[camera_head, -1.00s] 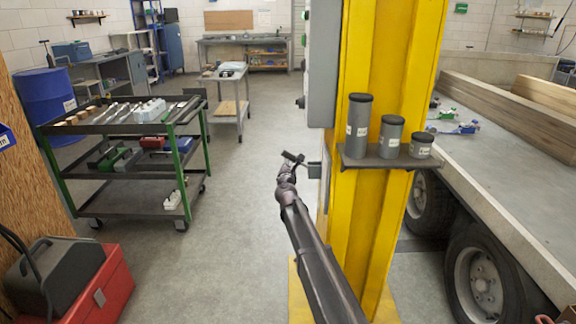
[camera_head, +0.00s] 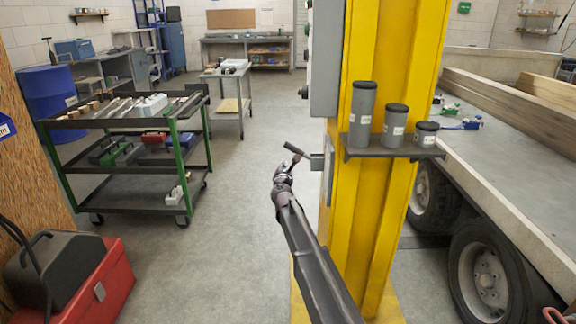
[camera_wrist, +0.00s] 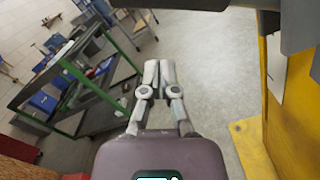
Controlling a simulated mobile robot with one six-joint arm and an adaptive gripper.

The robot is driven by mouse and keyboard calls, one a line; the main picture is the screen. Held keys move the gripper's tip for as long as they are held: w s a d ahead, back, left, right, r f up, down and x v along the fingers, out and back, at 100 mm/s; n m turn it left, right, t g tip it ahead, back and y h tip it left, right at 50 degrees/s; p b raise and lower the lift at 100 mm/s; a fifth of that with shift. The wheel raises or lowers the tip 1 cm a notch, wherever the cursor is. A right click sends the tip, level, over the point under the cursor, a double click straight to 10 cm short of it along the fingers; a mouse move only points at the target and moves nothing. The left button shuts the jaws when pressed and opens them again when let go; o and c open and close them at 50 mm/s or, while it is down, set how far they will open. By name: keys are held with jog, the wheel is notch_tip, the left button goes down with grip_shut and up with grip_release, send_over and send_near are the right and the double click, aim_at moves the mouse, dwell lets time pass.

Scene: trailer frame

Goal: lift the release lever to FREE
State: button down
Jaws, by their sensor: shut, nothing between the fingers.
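The release lever appears as a short dark bar (camera_head: 294,149) at the left side of the yellow column, by a small grey block (camera_head: 317,162). No FREE marking is readable. My gripper (camera_head: 289,167) is just below the bar in the head view; I cannot tell whether they touch. In the wrist view my gripper (camera_wrist: 160,70) is shut and empty, with its fingers together. A dark grey bar (camera_wrist: 245,4) crosses the top right there, apart from the fingertips in the picture; it may be the lever.
The yellow column (camera_head: 365,240) stands right of my arm, with a grey box (camera_head: 324,60) above the lever and a shelf (camera_head: 395,153) of grey canisters. A trailer (camera_head: 505,170) is at right. A tool cart (camera_head: 125,155) stands left. The floor between is clear.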

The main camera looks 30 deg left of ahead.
jog(key=v, duration=1)
dwell(0.4)
jog(key=s+d+f+n+g, duration=0.2)
jog(key=d+f+n+g, duration=0.15)
jog(key=d+n, duration=0.6)
jog(key=s+d+f+n+g, duration=0.1)
jog(key=d+f+n+g, duration=0.25)
jog(key=d+n, duration=0.65)
jog(key=s+d+f+n+g, duration=0.2)
jog(key=d+f+n, duration=0.3)
jog(key=d+n, duration=0.45)
jog(key=s+d+f+n+g+h, duration=0.25)
jog(key=s+d, duration=0.35)
jog(key=d, duration=0.4)
jog(key=s+d+f+n+g+h, duration=0.25)
jog(key=s+d, duration=0.35)
jog(key=d, duration=0.5)
jog(key=s+d+f+n+g+h, duration=0.25)
jog(key=s+d, duration=0.35)
jog(key=d, duration=0.4)
notch_tip(320, 180, up, 31)
jog(key=p, duration=3.1)
jog(key=shift+w+a, duration=0.2)
jog(key=shift+w, duration=0.15)
